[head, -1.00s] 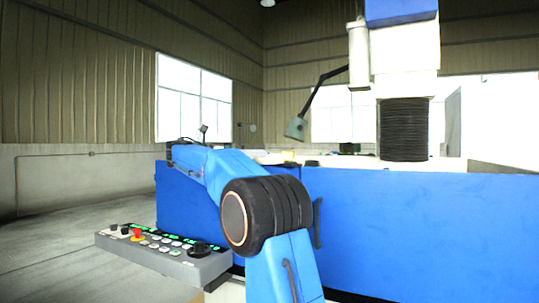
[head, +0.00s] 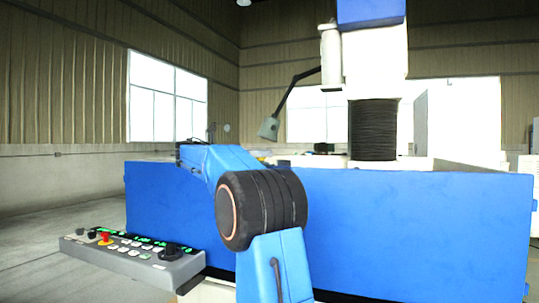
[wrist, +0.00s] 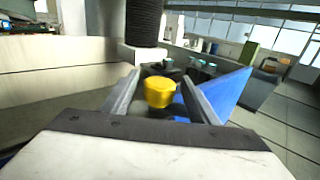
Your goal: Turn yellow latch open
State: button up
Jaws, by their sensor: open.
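The yellow latch (wrist: 159,91) shows in the wrist view as a rounded yellow knob. It appears between the two fingers of my gripper (wrist: 160,77), near the middle of the picture. My gripper is open, with one finger on each side of the latch in the picture. I see no finger closed on it, and I cannot tell how far it sits from the fingertips. In the head view my blue arm reaches over the blue tank wall, and I cannot make out the gripper or the latch there.
The blue tank wall (head: 400,230) spans the front. A control panel (head: 135,255) with buttons and a red knob juts out at lower left. A black bellows column (head: 374,130) and a lamp arm (head: 294,90) stand behind the wall. Floor at left is clear.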

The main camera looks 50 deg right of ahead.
jog(key=shift+x, duration=2.1)
jog(key=c, duration=1.3)
grip_shut()
